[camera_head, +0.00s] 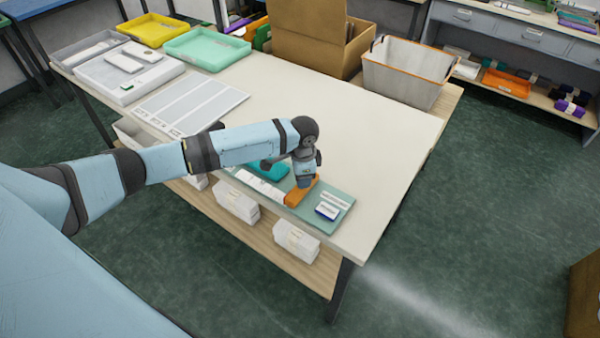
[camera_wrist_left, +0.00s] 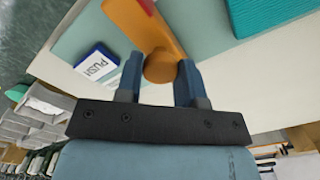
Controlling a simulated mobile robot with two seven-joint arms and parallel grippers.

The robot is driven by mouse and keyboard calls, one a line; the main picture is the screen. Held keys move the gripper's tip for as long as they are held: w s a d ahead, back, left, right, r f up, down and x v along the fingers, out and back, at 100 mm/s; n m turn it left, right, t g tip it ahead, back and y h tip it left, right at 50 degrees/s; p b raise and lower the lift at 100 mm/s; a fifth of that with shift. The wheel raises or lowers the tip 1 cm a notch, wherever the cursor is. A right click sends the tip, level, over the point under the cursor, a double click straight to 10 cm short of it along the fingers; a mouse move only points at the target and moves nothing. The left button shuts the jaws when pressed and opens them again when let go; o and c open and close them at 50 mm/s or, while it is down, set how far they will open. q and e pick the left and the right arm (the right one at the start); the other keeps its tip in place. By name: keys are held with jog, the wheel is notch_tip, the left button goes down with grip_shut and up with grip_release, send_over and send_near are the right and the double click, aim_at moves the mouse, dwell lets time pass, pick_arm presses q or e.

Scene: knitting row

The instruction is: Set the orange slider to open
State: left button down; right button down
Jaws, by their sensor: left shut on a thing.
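The orange slider (camera_head: 294,197) lies on a pale green board (camera_head: 338,198) near the front edge of the table. In the left wrist view the slider (camera_wrist_left: 142,25) is a long orange bar with a round orange knob (camera_wrist_left: 159,67) at its near end. My left gripper (camera_wrist_left: 159,80) has its two blue fingers on either side of the knob, shut on it. In the head view my left gripper (camera_head: 304,182) points down onto the slider and hides part of it. My right gripper is in neither view.
A blue and white block marked PUSH (camera_wrist_left: 97,64) sits beside the slider; it also shows in the head view (camera_head: 327,211). A teal piece (camera_head: 268,170) lies on the board's other side. A bin (camera_head: 408,72) stands at the back right.

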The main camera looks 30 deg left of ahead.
pick_arm(q)
jog(key=c, duration=0.9)
grip_release()
jog(key=shift+d, duration=0.3)
jog(key=shift+o, duration=0.8)
jog(key=shift+a+r, duration=0.1)
jog(key=shift+r, duration=0.25)
notch_tip(320, 180, up, 13)
jog(key=shift+b, duration=0.4)
